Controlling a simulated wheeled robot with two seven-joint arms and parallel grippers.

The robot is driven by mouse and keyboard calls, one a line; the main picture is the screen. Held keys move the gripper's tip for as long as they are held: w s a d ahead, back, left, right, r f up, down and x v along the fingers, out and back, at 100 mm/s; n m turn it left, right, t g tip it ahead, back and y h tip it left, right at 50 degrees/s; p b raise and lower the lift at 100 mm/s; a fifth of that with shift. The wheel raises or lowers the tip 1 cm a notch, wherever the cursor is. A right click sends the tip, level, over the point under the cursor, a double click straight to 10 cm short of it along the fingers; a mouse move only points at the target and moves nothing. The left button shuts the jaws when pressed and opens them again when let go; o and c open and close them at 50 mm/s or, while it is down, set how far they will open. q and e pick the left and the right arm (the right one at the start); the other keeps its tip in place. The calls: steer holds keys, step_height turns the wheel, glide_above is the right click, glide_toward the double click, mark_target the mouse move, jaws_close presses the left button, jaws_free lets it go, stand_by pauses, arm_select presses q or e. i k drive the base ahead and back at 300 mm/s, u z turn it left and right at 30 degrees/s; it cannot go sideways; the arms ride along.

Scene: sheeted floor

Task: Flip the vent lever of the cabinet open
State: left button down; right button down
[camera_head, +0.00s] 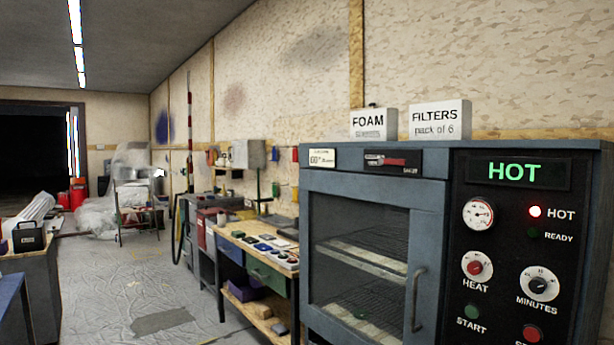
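The cabinet (446,162) is a blue-grey oven-like unit at the right, with a glass door (360,255) that is closed. Wire shelves show behind the glass. On the strip above the door, a dark plate (393,158) carries a small red and dark piece that looks like the vent lever (394,161), lying about level. Small lettering under it is too small to read surely. Neither of my grippers is in view.
The control panel (520,245) shows a green HOT display and a lit red lamp (535,211). FOAM (374,124) and FILTERS (440,119) boxes stand on the cabinet. A workbench (262,250) lies left of it. The sheeted floor (110,290) is open at the left.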

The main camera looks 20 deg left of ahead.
mark_target(381, 161)
steer(key=u, duration=0.35)
steer(key=i, duration=1.45)
steer(key=z, duration=0.7)
